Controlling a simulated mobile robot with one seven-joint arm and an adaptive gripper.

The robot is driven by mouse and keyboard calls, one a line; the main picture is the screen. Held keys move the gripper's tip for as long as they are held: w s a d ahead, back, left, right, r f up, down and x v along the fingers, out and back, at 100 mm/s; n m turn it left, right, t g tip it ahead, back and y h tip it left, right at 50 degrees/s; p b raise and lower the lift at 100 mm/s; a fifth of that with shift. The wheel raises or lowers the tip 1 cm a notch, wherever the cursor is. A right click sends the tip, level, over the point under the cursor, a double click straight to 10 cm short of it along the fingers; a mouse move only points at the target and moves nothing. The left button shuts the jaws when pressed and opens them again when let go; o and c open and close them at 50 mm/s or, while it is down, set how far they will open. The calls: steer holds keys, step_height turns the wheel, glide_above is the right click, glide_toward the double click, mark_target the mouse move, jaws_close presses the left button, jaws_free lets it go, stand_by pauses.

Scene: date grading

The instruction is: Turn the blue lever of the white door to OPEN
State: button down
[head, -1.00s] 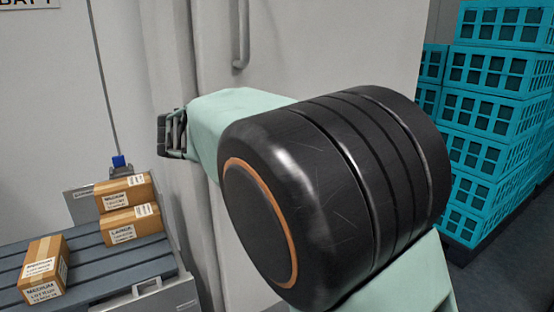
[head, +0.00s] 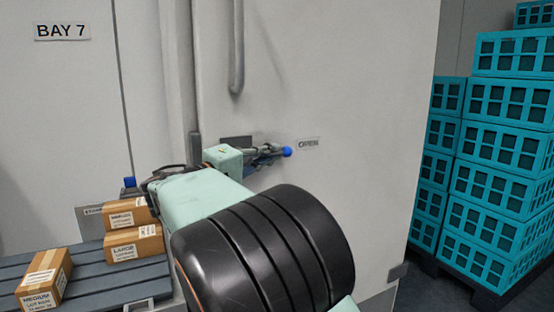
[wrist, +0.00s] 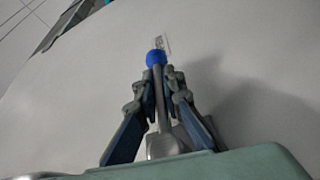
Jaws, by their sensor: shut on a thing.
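The white door (head: 330,65) fills the middle of the head view. Its lever ends in a blue knob (head: 287,152), and the lever points right toward an OPEN label (head: 308,144) on the door. My gripper (head: 268,152) is at the lever, just left of the knob. In the wrist view the lever's grey shaft (wrist: 163,115) lies between the two fingers of my gripper (wrist: 164,82), and the blue knob (wrist: 156,58) shows beyond the fingertips. The fingers are closed around the shaft. The lever's pivot is partly hidden by my arm in the head view.
A grey slatted surface (head: 95,268) at lower left holds several cardboard boxes (head: 133,243). Another blue knob (head: 129,182) shows behind them. A vertical handle (head: 237,45) is on the door above my gripper. Teal crates (head: 500,145) are stacked at right.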

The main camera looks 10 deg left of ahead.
steer(key=shift+w+d+r, duration=0.1)
steer(key=shift+d+r, duration=0.2)
steer(key=shift+d, duration=0.05)
stand_by(0.3)
steer(key=c, duration=2)
jaws_free()
steer(key=shift+c, duration=0.2)
steer(key=shift+a+f, duration=0.1)
steer(key=shift+a, duration=0.05)
steer(key=shift+s+a, duration=0.15)
steer(key=shift+s, duration=0.1)
steer(key=v, duration=1.1)
steer(key=shift+s, duration=0.15)
steer(key=shift+f, duration=0.15)
